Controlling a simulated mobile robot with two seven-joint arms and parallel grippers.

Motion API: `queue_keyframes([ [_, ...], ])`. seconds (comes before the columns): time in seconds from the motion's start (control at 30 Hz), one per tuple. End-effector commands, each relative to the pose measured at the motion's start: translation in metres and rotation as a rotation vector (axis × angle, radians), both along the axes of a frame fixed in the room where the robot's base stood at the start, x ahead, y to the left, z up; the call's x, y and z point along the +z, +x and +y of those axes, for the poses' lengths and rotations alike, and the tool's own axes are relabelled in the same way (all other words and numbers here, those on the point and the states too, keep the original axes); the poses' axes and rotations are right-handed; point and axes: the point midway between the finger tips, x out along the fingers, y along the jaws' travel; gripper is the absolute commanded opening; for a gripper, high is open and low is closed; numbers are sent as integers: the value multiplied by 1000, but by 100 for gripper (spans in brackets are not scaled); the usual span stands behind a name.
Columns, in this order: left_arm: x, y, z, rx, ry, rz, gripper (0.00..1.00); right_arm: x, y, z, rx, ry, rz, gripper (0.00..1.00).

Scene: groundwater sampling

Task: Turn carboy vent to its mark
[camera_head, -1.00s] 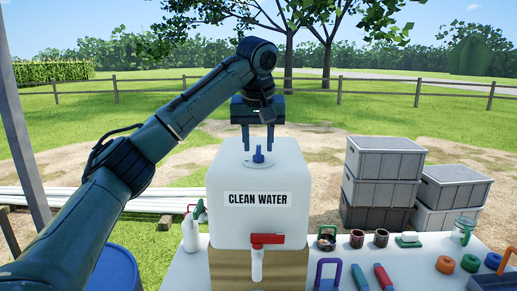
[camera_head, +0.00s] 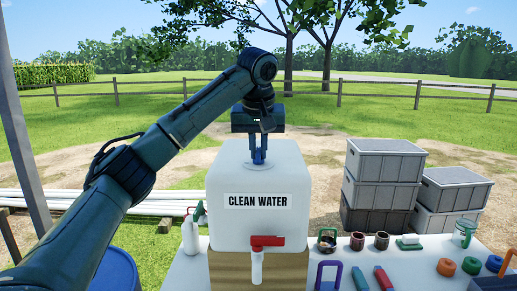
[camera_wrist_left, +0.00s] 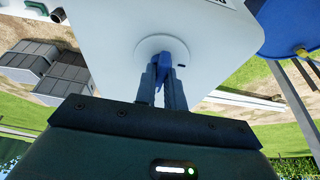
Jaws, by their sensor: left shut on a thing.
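The white carboy (camera_head: 236,175) labelled CLEAN WATER stands on a wooden block, with a red-handled tap (camera_head: 267,241) on its front. The blue vent (camera_head: 259,157) is on a pale disc on its top and is partly hidden by the fingers. My left gripper (camera_head: 258,160) reaches down from above and is shut on the vent. In the left wrist view the vent (camera_wrist_left: 163,68) sits between the two fingers, and a small dark mark (camera_wrist_left: 181,66) shows on the pale disc (camera_wrist_left: 152,45). My right gripper is not in view.
Grey crates (camera_head: 380,190) are stacked behind at the right. A blue drum (camera_head: 118,268) stands at the lower left. The air above the carboy is open.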

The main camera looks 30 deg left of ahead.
Motion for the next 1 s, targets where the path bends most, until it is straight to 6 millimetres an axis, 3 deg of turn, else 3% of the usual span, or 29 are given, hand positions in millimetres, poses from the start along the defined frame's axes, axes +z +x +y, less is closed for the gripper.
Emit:
queue_keyframes([
  [0.13, 1, 0, 0, 27, -1, 1, 0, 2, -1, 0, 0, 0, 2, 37],
  [0.27, 2, 1, -1, 179, 1, 1, 0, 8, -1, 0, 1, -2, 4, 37],
  [1.0, 3, 8, -1, 1369, 2, -8, 0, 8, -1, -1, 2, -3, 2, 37],
])
